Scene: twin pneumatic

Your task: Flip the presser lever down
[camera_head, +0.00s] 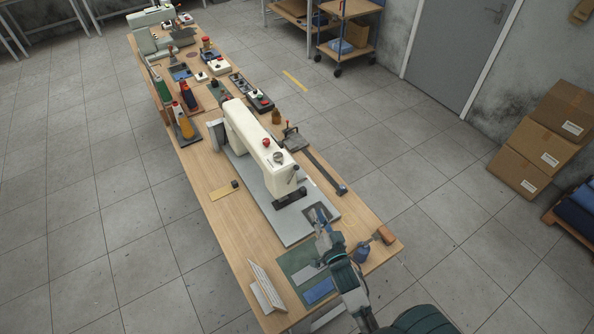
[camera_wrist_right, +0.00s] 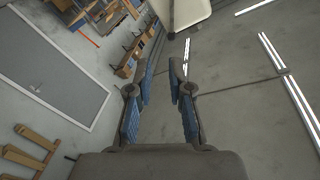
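The cream sewing machine (camera_head: 247,135) stands on a grey base plate (camera_head: 262,199) on the long wooden table. Its head end faces me, with a red knob and a dark foot area (camera_head: 288,198) below. A small dark part (camera_head: 298,170) sticks out at the head end; I cannot tell for sure whether it is the presser lever. My right gripper (camera_head: 320,217) is low in front of the head, apart from it. In the wrist view my right gripper (camera_wrist_right: 160,68) is open with nothing between its fingers, and a pale machine part (camera_wrist_right: 187,12) shows beyond them. My left gripper is out of view.
A green mat (camera_head: 293,260), a blue pad (camera_head: 319,291) and a white ribbed stand (camera_head: 266,287) lie at the near table end. A wooden-handled tool (camera_head: 385,235) is at the right edge. Thread cones (camera_head: 186,127) and control boxes (camera_head: 262,103) stand farther back.

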